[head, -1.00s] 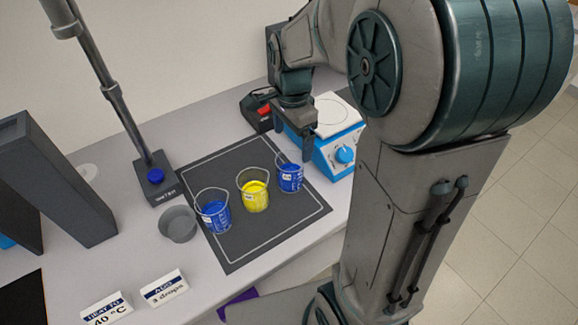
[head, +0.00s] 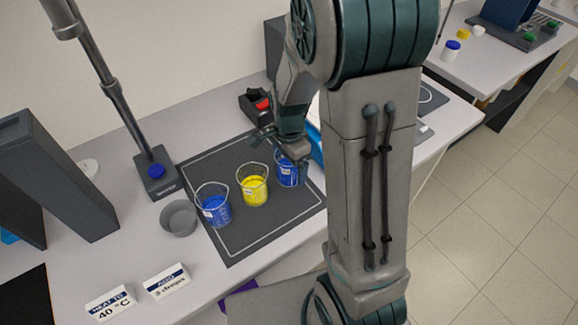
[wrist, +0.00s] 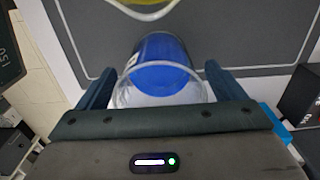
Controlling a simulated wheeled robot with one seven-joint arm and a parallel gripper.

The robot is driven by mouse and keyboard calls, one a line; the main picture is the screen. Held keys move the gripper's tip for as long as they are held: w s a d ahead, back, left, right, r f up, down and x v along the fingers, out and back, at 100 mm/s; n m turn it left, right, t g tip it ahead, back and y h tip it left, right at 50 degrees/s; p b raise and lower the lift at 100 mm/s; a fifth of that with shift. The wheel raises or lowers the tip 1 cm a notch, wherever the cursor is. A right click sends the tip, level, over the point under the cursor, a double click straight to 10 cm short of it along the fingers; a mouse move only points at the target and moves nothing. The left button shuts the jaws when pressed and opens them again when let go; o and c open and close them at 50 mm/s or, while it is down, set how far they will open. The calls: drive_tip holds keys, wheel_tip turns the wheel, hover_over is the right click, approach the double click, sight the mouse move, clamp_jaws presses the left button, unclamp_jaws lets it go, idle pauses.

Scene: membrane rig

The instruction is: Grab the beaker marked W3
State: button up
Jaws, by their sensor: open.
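Three beakers stand in a row on a dark mat (head: 236,247): a left blue one (head: 214,207), a middle yellow one (head: 254,190) and a right blue one (head: 288,176). Their small labels are too small to read, so I cannot tell which is W3. My gripper (head: 283,150) is open over the right blue beaker, pointing down. In the wrist view the blue beaker (wrist: 162,78) lies between the two spread fingers of my gripper (wrist: 160,80), with its clear rim near the palm. I see no grip on it. The yellow beaker's edge shows at the top.
A small grey bowl (head: 179,219) and a stand with a blue knob (head: 156,178) are left of the mat. A blue-and-white device is mostly hidden behind my arm. A dark box with a red part (head: 262,104) is behind the mat.

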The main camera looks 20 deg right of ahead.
drive_tip(key=shift+c, duration=0.3)
drive_tip(key=c, duration=1.2)
drive_tip(key=shift+r, duration=0.1)
